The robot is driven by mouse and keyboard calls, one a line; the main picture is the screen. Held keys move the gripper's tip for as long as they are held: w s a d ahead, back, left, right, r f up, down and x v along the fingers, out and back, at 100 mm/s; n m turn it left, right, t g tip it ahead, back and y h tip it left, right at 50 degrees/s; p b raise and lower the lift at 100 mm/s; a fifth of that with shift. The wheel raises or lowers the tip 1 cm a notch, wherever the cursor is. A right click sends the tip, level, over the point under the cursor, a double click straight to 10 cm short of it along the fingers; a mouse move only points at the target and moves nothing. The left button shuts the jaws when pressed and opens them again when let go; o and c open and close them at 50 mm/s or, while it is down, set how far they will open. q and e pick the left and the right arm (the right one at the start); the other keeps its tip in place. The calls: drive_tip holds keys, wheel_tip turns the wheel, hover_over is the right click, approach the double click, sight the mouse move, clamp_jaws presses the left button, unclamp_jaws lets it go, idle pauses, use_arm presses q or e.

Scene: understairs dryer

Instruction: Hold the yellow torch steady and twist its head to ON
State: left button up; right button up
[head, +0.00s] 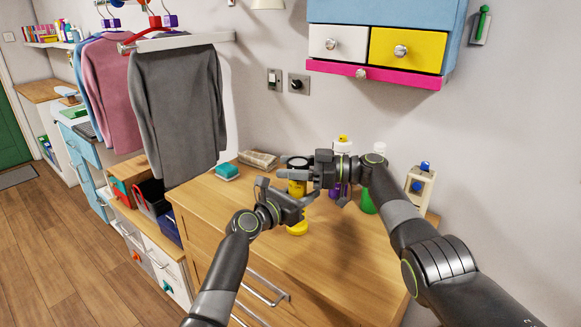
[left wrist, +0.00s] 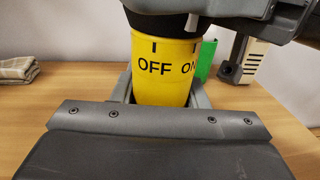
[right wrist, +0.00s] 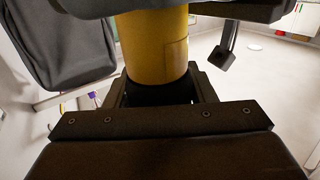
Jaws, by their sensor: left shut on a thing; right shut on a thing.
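The yellow torch (head: 297,187) is upright over the wooden top, with a black head (head: 297,162). My left gripper (head: 290,197) is shut on its yellow body, which shows in the left wrist view (left wrist: 160,85) with OFF and ON printed under short black ticks.
The wooden top (head: 350,255) is clear at front right. A folded cloth (head: 258,159) and a teal block (head: 227,171) lie at left. Bottles and a cream device (head: 419,185) stand behind and right. Drawers (head: 380,50) hang above; clothes (head: 178,110) hang left.

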drive_tip(key=shift+w+d+f, duration=0.1)
drive_tip(key=shift+f, duration=0.05)
drive_tip(key=o, duration=1)
drive_tip(key=shift+c, duration=0.2)
drive_tip(key=shift+s+d, duration=0.15)
drive_tip(key=shift+d, duration=1.75)
drive_tip(key=shift+s+d, duration=0.15)
drive_tip(key=shift+d, duration=1.7)
